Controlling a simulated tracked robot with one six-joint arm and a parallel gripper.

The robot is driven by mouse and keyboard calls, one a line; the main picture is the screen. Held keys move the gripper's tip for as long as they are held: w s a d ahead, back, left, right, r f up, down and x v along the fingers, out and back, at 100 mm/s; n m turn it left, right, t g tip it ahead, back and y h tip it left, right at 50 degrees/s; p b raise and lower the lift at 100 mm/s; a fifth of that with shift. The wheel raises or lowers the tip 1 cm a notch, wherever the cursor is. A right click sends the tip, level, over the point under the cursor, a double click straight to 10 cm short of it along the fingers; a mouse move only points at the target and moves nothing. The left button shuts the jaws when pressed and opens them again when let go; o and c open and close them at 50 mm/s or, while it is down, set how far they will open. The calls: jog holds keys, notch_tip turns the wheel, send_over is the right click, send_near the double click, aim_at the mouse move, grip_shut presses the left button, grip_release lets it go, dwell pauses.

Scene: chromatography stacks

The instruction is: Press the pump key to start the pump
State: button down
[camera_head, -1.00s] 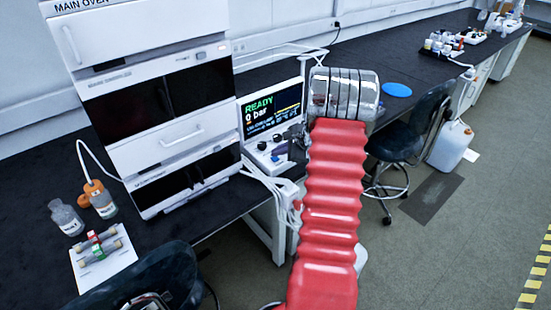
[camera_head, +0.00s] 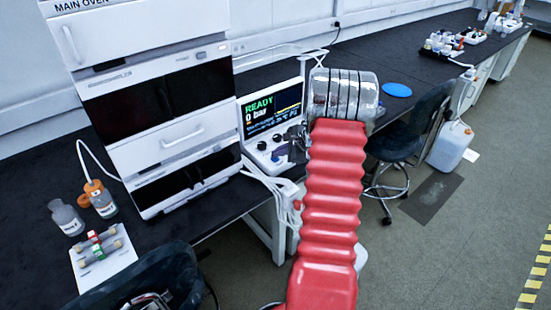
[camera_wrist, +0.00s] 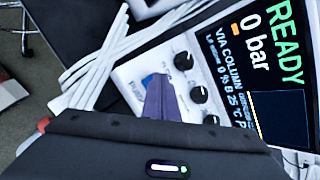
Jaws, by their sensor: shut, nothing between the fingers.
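The pump controller shows a screen (camera_head: 272,112) reading READY and 0 bar, also seen in the wrist view (camera_wrist: 275,60). Below the screen is a white panel (camera_head: 262,158) with black knobs (camera_wrist: 200,94). In the wrist view a blue key (camera_wrist: 148,80) shows on the panel, mostly hidden behind my fingers. My gripper (camera_wrist: 162,88) is shut and empty, its tips over or against the key; I cannot tell whether they touch. In the head view my gripper (camera_head: 297,145) is at the panel's right side, partly hidden by my arm.
White cables (camera_wrist: 95,70) run beside the panel. The oven stack (camera_head: 160,100) stands to the left of the controller. Bottles (camera_head: 68,217) and a white tray (camera_head: 104,258) are at the front left. A chair (camera_head: 410,125) stands to the right of my arm.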

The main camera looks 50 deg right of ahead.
aim_at(278, 159)
jog(key=shift+f, duration=0.25)
jog(key=shift+r, duration=0.2)
dwell(0.5)
jog(key=shift+r, duration=0.75)
jog(key=shift+r, duration=2.55)
